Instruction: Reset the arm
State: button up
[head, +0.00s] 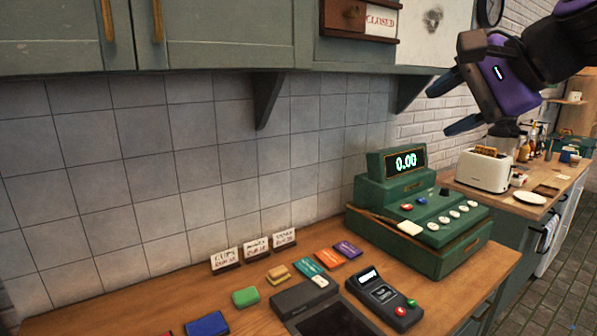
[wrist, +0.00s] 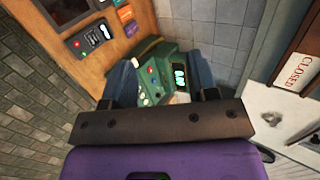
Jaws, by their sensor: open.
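My gripper (head: 452,106) is raised at the upper right in the head view, well above the counter and apart from it. Its two blue-grey fingers are spread open with nothing between them. In the wrist view the open gripper (wrist: 160,82) shows its two fingers on either side, with the green cash register beyond them. My purple wrist and dark arm reach in from the upper right corner of the head view.
A green cash register (head: 425,240) reading 0.00 stands on the wooden counter (head: 235,322). A card terminal (head: 383,296), coloured blocks and small signs (head: 256,249) lie left of it. A toaster (head: 484,171) stands on the farther counter. Cabinets (head: 220,36) overhang the back wall.

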jog(key=s+d+f+n+g+h, duration=0.1)
jog(key=s+d+f+n+h, duration=0.2)
jog(key=s+d+f+n, duration=0.1)
jog(key=s+d+f+n+g+h, duration=0.2)
jog(key=s+d+f+n+h, duration=0.1)
jog(key=s+d+f+n, duration=0.2)
jog(key=s+f+n, duration=0.2)
jog(key=s+f, duration=0.2)
jog(key=f, duration=0.1)
jog(key=shift+s, duration=0.3)
jog(key=shift+o, duration=0.4)
jog(key=shift+r, duration=0.1)
dwell(1.6)
